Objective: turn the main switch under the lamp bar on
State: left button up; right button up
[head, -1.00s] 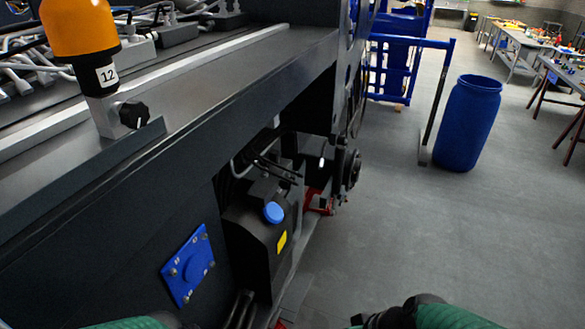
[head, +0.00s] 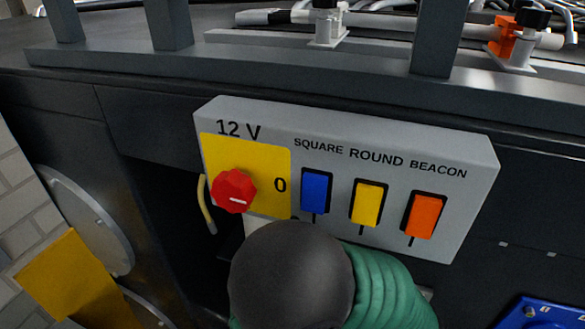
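A light grey switch panel (head: 380,145) marked "12 V" fills the middle of the head view. On its yellow plate (head: 265,155) sits a red rotary knob (head: 233,191), at the left. The knob's white mark points right and slightly down, roughly towards the "0" side. A dark round link and green sleeve of my arm stand in front of the panel's lower middle and hide part of its bottom edge and any label there. I cannot tell which arm it is. Neither gripper's fingers can be made out.
Blue (head: 316,190), yellow (head: 367,203) and orange (head: 424,215) rocker switches sit right of the knob, under "SQUARE ROUND BEACON". A dark frame rail (head: 300,65) with uprights runs above. A yellow-beige cable loop (head: 205,205) hangs left of the panel. A blue plate (head: 540,312) is at lower right.

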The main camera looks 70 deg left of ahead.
aim_at(233, 190)
jog(key=u, duration=1.95)
